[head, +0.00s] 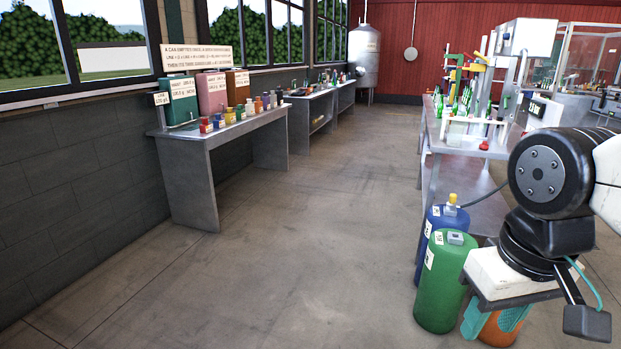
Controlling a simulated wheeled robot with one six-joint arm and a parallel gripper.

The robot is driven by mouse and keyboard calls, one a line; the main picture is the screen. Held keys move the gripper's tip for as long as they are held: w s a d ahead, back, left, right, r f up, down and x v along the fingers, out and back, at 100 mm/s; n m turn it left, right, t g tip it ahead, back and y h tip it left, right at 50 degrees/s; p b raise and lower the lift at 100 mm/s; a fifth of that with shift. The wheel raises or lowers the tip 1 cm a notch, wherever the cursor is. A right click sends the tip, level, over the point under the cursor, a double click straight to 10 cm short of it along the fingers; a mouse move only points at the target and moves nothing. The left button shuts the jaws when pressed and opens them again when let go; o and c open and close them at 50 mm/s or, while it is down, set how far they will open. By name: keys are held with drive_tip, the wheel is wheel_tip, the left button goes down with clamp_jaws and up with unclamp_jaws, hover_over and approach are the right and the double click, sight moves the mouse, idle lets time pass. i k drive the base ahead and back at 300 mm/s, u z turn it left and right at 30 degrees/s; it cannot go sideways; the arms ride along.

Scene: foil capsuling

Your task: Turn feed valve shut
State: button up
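I cannot tell for sure which part is the feed valve. A small red knob-like part (484,146) shows at the front of the steel bench on the right. A blue cylinder (434,218) with a yellow top fitting (452,199) stands on the floor by that bench. A green cylinder (440,285) with a grey top fitting (455,238) stands in front of it. My gripper (492,322) points down at the lower right, with its two teal fingers apart and nothing seen between them but an orange cylinder (497,332) behind, mostly hidden by the gripper.
The steel bench (458,142) on the right carries a rack, bottles and coloured fittings. A grey table (190,180) with boxes and small jars stands along the left wall. A steel tank (364,55) stands at the back. The floor between is clear.

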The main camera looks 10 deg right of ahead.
sight(506, 97)
drive_tip(key=u, duration=0.25)
drive_tip(key=i, duration=4.7)
drive_tip(key=z, duration=0.65)
drive_tip(key=i, duration=1.2)
drive_tip(key=z, duration=1.95)
drive_tip(key=i, duration=0.95)
drive_tip(key=z, duration=1)
drive_tip(key=i, duration=0.25)
drive_tip(key=u, duration=0.05)
